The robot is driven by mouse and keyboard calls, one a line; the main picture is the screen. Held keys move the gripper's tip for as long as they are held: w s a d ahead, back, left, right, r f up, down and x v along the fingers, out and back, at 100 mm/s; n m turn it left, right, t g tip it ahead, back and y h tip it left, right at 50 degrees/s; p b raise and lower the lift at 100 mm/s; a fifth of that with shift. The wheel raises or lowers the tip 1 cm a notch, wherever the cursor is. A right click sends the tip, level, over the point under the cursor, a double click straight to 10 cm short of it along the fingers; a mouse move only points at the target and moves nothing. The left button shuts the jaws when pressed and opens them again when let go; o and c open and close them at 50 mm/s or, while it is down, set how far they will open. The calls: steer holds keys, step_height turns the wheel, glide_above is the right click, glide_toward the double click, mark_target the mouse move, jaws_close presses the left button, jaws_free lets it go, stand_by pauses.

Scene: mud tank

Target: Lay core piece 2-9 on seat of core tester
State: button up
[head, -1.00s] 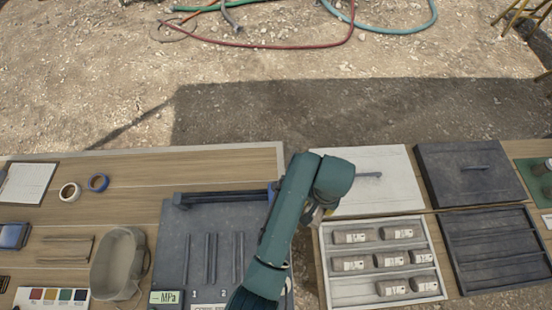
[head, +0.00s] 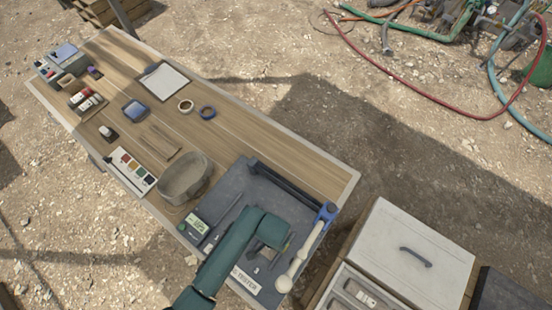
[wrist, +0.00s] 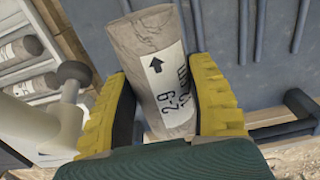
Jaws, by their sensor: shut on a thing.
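My gripper (wrist: 165,100) has yellow ribbed fingers shut on core piece 2-9 (wrist: 145,45), a grey-brown cylinder. Its white label, with a black arrow and "2-9", faces the wrist camera. In the head view, my green arm reaches over the core tester (head: 228,206), a dark grey slab with a green display and a blue-ended white lever (head: 305,255). My arm hides the held piece and part of the slab there. The tester's dark grooved surface (wrist: 225,25) lies behind the piece in the wrist view. I cannot tell whether the piece touches the seat.
A grey bin (head: 185,178) stands left of the tester. At right are a white lid (head: 410,262) with a handle and a tray of core pieces (wrist: 20,50). The white lever (wrist: 45,120) is close to my left finger in the wrist view.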

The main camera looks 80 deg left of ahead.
step_height(320, 180, down, 7)
steer(key=b, duration=0.8)
steer(key=shift+f, duration=1.35)
steer(key=shift+f, duration=0.3)
steer(key=o, duration=1.2)
steer(key=shift+d, duration=0.1)
steer(key=shift+s+f, duration=0.1)
step_height(320, 180, up, 12)
steer(key=shift+r, duration=0.1)
